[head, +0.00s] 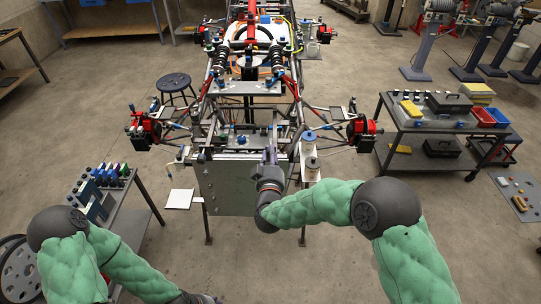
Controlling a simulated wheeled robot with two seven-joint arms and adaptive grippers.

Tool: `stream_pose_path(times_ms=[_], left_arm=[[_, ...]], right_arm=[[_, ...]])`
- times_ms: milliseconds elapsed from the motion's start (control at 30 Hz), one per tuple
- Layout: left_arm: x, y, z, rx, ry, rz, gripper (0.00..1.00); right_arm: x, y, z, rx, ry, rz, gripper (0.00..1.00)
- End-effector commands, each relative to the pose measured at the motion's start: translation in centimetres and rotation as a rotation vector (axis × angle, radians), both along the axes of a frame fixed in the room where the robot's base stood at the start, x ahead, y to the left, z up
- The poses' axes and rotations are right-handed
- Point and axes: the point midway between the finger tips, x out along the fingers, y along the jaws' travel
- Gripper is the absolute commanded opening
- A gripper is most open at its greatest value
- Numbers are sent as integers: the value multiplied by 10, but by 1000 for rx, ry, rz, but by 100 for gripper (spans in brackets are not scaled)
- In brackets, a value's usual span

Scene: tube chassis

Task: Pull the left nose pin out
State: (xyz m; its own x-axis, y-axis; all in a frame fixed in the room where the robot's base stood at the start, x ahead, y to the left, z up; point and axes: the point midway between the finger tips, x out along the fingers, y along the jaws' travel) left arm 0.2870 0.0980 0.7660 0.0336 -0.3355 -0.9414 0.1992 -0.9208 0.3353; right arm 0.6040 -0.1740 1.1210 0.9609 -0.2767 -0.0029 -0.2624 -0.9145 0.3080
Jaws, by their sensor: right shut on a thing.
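The tube chassis (210,105) stands in front of me with its nose end towards me. A grey-green flat panel (225,185) hangs upright across the nose. My right gripper (269,156) reaches in from the right, at the upper right part of this panel. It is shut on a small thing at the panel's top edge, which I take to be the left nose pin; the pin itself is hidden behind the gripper. My left arm comes in at the lower left, and its gripper is cut off by the bottom edge.
A grey cart (440,124) with a black case and red and blue bins stands at the right. A small cart (130,228) with bottles stands at the left. A round stool (174,82) is beside the chassis.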

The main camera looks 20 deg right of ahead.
Motion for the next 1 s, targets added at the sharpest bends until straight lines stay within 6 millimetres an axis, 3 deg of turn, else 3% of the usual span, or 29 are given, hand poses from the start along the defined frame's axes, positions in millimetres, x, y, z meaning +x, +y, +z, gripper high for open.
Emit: stream_pose_path(times_ms=[167, 400, 700, 733, 800, 1000], left_arm=[[0, 0, 1, 0, 0, 0, 50], [0, 0, 7, 0, 0, 0, 50], [0, 0, 7, 0, 0, 0, 50], [0, 0, 7, 0, 0, 0, 50], [0, 0, 7, 0, 0, 0, 50], [0, 0, 7, 0, 0, 0, 50]], right_arm=[[-4, 3, 2, 0, -4, 3, 0], [-35, 12, 3, -1, -5, 4, 0], [-38, 12, 3, -2, -6, 2, 0], [-38, 12, 3, -2, -6, 2, 28], [-38, 12, 3, -2, -6, 2, 48], [-38, 12, 2, -1, -5, 2, 50]])
